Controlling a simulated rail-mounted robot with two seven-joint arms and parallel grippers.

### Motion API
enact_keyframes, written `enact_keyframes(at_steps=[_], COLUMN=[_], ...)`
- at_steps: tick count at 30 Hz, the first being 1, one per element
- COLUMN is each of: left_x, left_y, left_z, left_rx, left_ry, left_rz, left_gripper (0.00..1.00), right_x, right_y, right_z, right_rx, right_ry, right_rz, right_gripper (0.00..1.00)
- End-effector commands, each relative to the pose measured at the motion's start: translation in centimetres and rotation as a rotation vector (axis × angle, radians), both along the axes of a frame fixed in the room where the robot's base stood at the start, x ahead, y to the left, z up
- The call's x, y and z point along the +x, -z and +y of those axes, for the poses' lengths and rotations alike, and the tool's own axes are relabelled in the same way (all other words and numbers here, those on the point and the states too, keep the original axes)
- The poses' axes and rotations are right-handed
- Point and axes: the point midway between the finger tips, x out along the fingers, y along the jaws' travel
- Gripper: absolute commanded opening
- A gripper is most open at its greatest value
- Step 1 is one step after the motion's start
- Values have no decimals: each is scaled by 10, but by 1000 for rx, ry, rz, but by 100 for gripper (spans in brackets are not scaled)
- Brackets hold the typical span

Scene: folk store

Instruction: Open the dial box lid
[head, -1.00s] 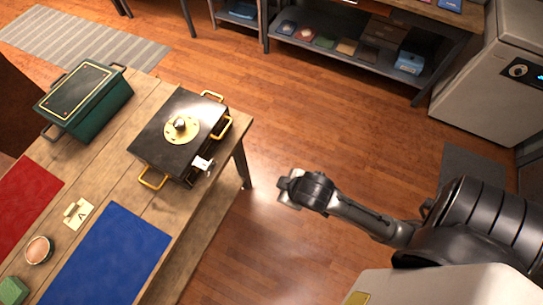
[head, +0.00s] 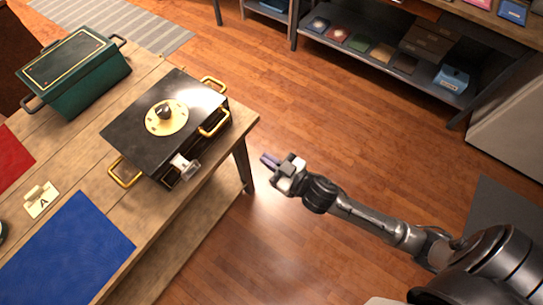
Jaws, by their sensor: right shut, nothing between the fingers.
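The dial box (head: 140,127) is a black box on the wooden table, with a round brass dial (head: 166,117) on its flat lid. The lid lies closed. Brass handles (head: 214,122) stick out at its sides, and a small silver latch-like piece (head: 184,166) sits on its front right edge. My right gripper (head: 271,161) is shut and empty. It hangs over the floor just past the table's right edge, to the right of the box and apart from it. My left gripper is out of view.
A green lidded box (head: 88,85) stands at the table's far left. A shelf unit (head: 395,85) stands at the back. The floor between is clear.

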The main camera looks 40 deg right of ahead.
Motion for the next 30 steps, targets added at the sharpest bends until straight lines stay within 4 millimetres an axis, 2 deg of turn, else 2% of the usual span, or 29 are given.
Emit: enact_keyframes(at_steps=[3, 8, 21, 30], left_x=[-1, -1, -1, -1], left_y=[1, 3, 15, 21], left_z=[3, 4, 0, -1], left_rx=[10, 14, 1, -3], left_ry=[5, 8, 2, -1], left_rz=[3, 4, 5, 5], left_gripper=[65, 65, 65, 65], right_x=[-1, 6, 58, 84], right_y=[-5, -4, -4, -4], right_z=[5, 7, 25, 34], right_rx=[77, 104, 102, 102], right_ry=[-29, -27, -26, -26], right_rz=[-7, 2, 3, 4], right_gripper=[0, 0, 0, 0])
